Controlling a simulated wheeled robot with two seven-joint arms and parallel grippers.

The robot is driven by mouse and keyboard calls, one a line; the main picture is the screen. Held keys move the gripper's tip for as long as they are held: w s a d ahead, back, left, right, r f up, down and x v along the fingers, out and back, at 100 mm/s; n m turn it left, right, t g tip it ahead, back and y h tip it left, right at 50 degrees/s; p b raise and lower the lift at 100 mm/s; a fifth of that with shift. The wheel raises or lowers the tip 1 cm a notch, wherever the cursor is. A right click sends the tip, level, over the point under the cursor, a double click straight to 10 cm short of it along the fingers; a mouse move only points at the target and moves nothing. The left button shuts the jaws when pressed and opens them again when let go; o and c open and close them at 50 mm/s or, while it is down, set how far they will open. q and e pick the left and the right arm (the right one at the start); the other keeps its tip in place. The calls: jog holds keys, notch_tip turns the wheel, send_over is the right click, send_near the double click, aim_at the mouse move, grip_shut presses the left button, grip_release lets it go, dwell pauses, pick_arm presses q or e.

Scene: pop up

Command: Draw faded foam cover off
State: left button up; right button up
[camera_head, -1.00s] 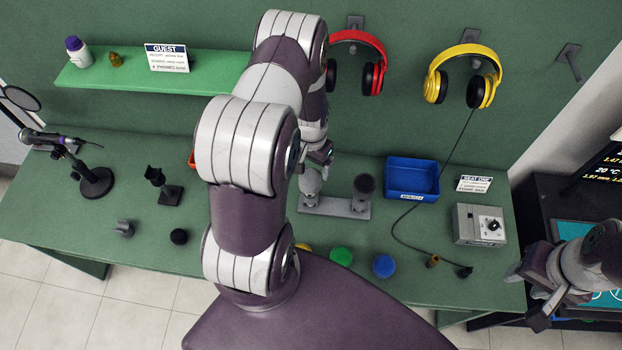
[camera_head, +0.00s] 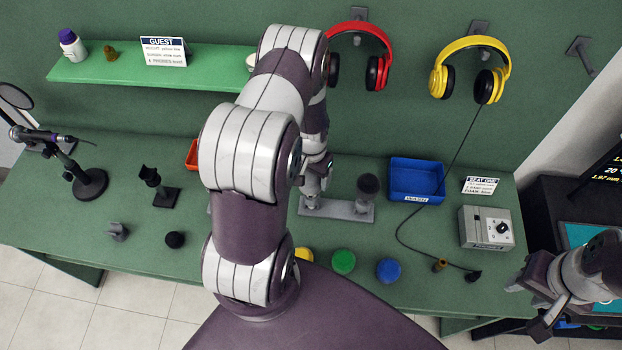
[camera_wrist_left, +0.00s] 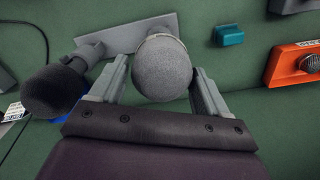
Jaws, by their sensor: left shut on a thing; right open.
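The faded grey foam cover (camera_wrist_left: 162,70) sits between the two fingers of my left gripper (camera_wrist_left: 160,82), which is shut on it. It is a rounded pale grey ball over the dual stand's grey base (camera_wrist_left: 122,37). In the head view my left gripper (camera_head: 317,172) is at the left end of that stand (camera_head: 345,209), and my arm hides much of it. A darker foam-topped microphone (camera_head: 369,184) stands at the stand's right end; it also shows in the left wrist view (camera_wrist_left: 55,92). My right gripper (camera_head: 535,299) is open and empty at the lower right.
A blue bin (camera_head: 417,180) is right of the stand. Green (camera_head: 343,262) and blue (camera_head: 388,270) round pieces lie in front. A grey box (camera_head: 487,228) and cable are further right. Headphones hang behind. A desk microphone (camera_head: 88,182) stands left.

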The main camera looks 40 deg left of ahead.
pick_arm(q)
jog(key=shift+r, duration=0.3)
notch_tip(320, 180, up, 8)
jog(key=p, duration=0.7)
jog(key=shift+c, duration=0.8)
